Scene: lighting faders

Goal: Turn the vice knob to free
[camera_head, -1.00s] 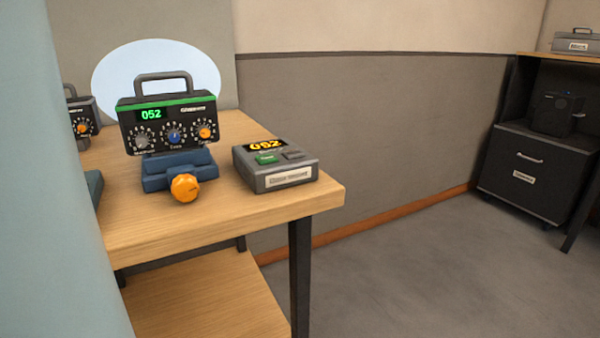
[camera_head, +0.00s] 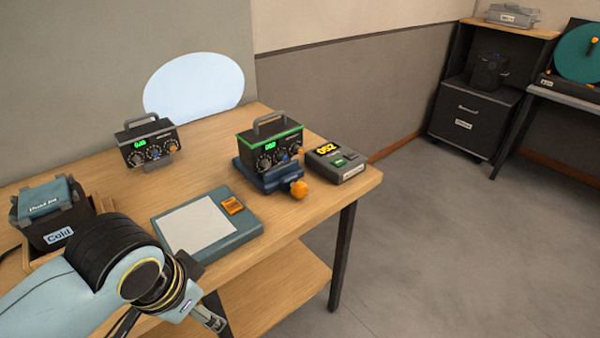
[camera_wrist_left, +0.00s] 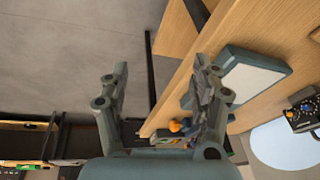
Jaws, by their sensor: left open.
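The vice knob (camera_head: 299,189) is a round orange knob on the front of a blue vice (camera_head: 262,183) near the right end of the wooden table. A black box with a green top stripe (camera_head: 268,144) sits in the vice. My left gripper (camera_head: 212,320) shows only partly at the bottom of the head view, in front of the table and well to the left of the knob. In the left wrist view its jaws (camera_wrist_left: 160,85) are open with nothing between them. The knob (camera_wrist_left: 176,126) shows there beyond the jaws, small and apart from them. My right gripper is out of view.
A grey box with an amber display (camera_head: 338,163) stands right of the vice. A flat teal pad (camera_head: 240,236) lies left of it. Open floor lies right of the table.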

